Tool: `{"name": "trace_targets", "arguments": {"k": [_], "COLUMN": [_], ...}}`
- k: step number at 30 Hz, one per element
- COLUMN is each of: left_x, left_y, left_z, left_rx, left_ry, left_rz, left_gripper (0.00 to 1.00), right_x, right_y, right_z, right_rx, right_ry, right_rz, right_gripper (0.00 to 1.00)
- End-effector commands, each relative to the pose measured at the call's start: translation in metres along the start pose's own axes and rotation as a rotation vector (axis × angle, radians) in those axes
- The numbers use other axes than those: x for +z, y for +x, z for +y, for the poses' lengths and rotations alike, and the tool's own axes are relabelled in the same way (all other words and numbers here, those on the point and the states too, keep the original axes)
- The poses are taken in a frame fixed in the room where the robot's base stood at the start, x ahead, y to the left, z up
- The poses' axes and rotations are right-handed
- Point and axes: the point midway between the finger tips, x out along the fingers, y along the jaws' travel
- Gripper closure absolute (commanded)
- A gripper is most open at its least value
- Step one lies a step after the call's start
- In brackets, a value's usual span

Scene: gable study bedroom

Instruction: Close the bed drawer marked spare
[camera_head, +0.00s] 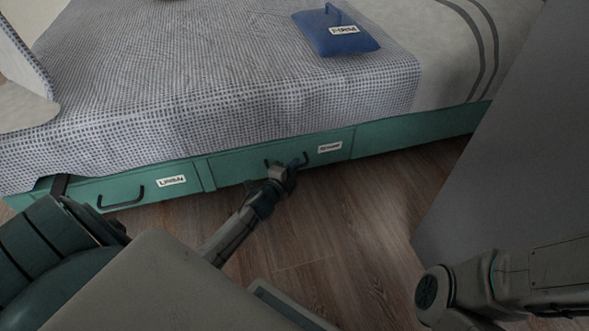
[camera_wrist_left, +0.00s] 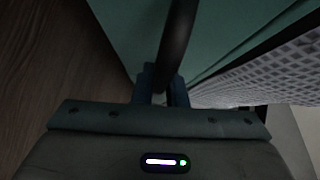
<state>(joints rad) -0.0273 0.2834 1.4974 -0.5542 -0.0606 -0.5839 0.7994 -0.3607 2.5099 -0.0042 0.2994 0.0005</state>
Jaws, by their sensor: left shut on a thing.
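The bed drawer with the blurred right-hand label, seemingly "spare" (camera_head: 235,167), is a green front under the bed's edge. It looks about level with the neighbouring panel; I cannot tell if a small gap remains. Its dark bar handle (camera_head: 304,160) also crosses the left wrist view (camera_wrist_left: 178,40). My left gripper (camera_head: 286,170) is at this handle, and in the left wrist view its fingers (camera_wrist_left: 160,86) are shut around the bar. Part of the handle is hidden by the gripper. My right arm's links show at lower right, but its gripper is not in view.
A second green drawer (camera_head: 120,188), labelled "linen", is to the left with its own handle. A checked cover (camera_head: 220,80) and a blue labelled pouch (camera_head: 335,33) are on the bed. A grey panel (camera_head: 500,150) stands at right. Wooden floor (camera_head: 340,220) is clear before the drawer.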

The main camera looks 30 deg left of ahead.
Motion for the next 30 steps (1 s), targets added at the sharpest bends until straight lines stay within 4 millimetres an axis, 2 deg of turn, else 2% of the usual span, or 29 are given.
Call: {"name": "trace_targets", "arguments": {"k": [1, 4, 13, 16, 20, 30], "left_x": [0.003, 0.003, 0.002, 0.002, 0.002, 0.003], "left_y": [0.002, 0.002, 0.000, -0.006, -0.025, -0.086], "left_z": [-0.002, -0.002, -0.001, 0.001, 0.001, 0.001], "left_rx": [0.000, 0.000, 0.000, 0.002, 0.001, 0.001], "left_ry": [0.004, 0.004, 0.003, 0.005, 0.005, 0.006], "left_rz": [-0.006, -0.006, -0.004, -0.004, -0.003, -0.004], "left_gripper": [0.86, 0.67, 0.67, 0.67, 0.67, 0.67], "right_x": [0.000, 0.000, 0.000, -0.001, -0.003, -0.008], "right_y": [0.000, 0.000, 0.000, -0.002, -0.005, -0.015], "right_z": [0.000, 0.000, 0.000, 0.001, 0.002, 0.004], "right_rx": [0.000, 0.000, 0.000, 0.000, 0.001, 0.002], "right_ry": [0.000, 0.000, 0.000, 0.000, 0.000, 0.002], "right_rz": [0.000, 0.000, 0.000, 0.000, 0.000, -0.001], "right_gripper": [0.64, 0.64, 0.64, 0.64, 0.64, 0.64]}}
